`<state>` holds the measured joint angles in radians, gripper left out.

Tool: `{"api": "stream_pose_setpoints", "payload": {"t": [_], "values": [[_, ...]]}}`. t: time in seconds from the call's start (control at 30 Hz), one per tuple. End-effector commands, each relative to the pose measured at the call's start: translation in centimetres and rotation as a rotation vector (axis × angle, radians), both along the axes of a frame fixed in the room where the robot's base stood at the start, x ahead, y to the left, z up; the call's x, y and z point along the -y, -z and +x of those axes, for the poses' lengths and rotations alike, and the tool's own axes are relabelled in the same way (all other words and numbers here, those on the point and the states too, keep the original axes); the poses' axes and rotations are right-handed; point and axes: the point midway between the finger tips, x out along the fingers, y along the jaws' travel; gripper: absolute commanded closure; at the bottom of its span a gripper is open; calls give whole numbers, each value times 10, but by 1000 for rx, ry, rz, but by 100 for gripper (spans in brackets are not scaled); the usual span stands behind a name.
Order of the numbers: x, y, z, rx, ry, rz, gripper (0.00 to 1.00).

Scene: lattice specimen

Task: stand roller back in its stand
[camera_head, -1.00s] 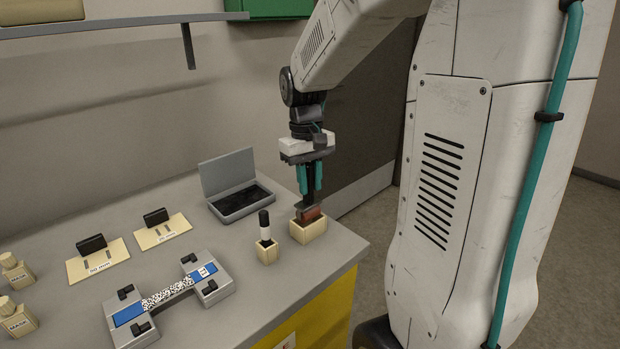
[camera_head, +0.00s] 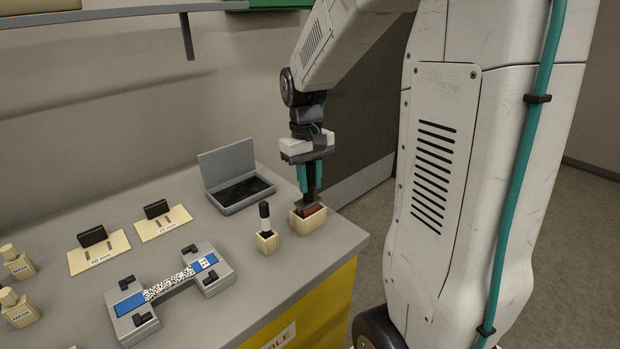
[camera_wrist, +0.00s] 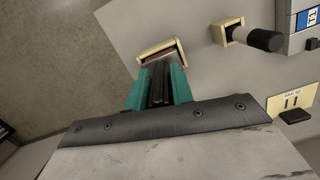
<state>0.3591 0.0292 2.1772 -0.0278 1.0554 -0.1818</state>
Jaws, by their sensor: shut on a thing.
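My gripper (camera_head: 311,178) points down at the right end of the bench, its teal fingers shut on the dark handle of the roller (camera_head: 310,209). The roller's reddish-brown lower part sits inside the mouth of the cream box-shaped stand (camera_head: 308,225), with the dark frame at rim level. In the wrist view the fingers (camera_wrist: 160,82) hold the dark handle, and the stand's rim (camera_wrist: 158,49) surrounds the roller's end. Whether the roller touches the stand's floor is hidden.
An open grey case (camera_head: 241,200) lies behind. A clamped speckled specimen (camera_head: 168,286) and cream plates (camera_head: 99,254) are further left. The bench edge is close on the right.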

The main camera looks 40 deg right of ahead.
Motion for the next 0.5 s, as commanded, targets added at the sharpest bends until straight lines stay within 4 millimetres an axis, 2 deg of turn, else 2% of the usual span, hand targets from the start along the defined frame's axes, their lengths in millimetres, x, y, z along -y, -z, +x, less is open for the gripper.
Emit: {"api": "stream_pose_setpoints", "payload": {"t": [0.5], "values": [[0,12,0,0,0,0,97]]}}
